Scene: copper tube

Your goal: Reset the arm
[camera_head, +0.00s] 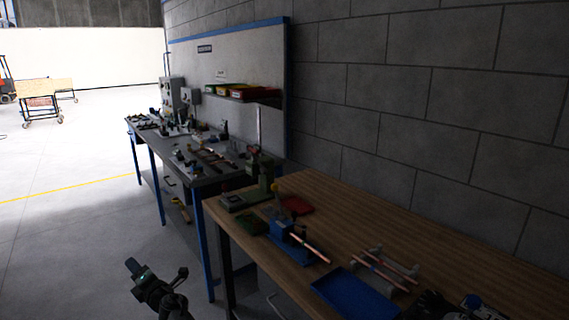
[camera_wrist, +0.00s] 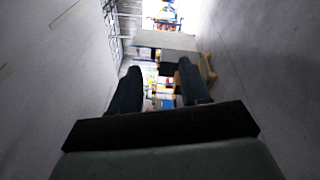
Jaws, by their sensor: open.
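In the wrist view my gripper (camera_wrist: 157,72) has its two dark fingers spread apart with nothing between them. It points across the open room, away from any tabletop close by. In the head view a copper tube (camera_head: 312,249) sticks out of a blue vise-like fixture (camera_head: 281,228) on the wooden workbench (camera_head: 335,207). More copper-coloured tubes (camera_head: 385,272) lie on a small rack beside a blue tray (camera_head: 352,295).
A green-grey machine (camera_head: 258,185) stands at the bench's far end, near a red tray (camera_head: 297,205). A second, blue-legged bench (camera_head: 205,175) holds tools beyond it. Dark and metallic parts fill the lower right corner.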

